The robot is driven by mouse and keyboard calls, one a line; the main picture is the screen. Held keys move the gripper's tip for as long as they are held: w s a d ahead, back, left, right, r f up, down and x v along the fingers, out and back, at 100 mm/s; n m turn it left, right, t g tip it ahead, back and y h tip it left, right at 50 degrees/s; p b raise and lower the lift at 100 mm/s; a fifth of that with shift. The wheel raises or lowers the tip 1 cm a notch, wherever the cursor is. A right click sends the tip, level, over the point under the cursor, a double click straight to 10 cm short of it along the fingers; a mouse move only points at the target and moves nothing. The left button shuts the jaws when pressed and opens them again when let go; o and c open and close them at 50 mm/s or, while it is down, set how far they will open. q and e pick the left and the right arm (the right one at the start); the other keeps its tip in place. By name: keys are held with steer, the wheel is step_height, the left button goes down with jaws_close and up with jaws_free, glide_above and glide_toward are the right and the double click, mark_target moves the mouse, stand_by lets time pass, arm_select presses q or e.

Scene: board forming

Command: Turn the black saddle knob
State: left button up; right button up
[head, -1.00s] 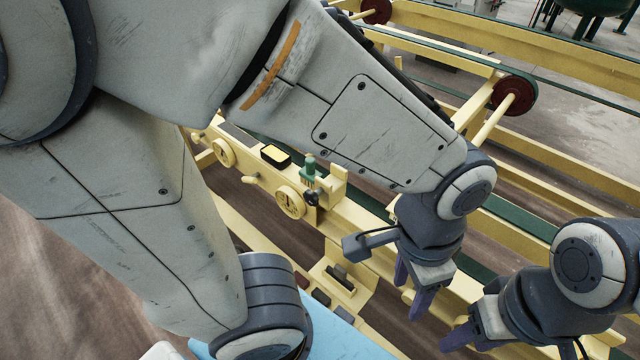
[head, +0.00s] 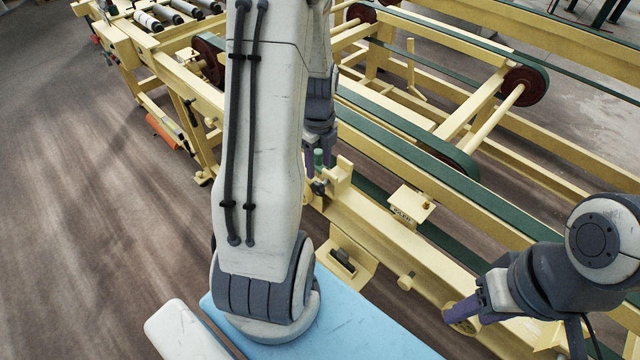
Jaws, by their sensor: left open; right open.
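The black saddle knob (head: 318,187) is small and dark. My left arm hides part of this area, so I cannot tell whether the fingers touch anything. My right gripper (head: 466,308) is open at the lower right. Its purple finger overlaps a yellow handwheel in the picture.
The yellow frame with green belts (head: 410,150) and dark red pulleys (head: 525,86) runs diagonally across the view. A yellow bracket with a dark block (head: 343,258) stands below the knob. A yellow handwheel (head: 459,327) is at the lower right. Open brown floor (head: 90,200) lies left.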

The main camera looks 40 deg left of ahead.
mark_target(319, 185)
arm_select(q)
step_height(319, 185, down, 9)
steer(key=shift+d+f+p, duration=0.1)
steer(key=shift+f+p, duration=0.1)
steer(key=shift+p, duration=0.55)
jaws_close()
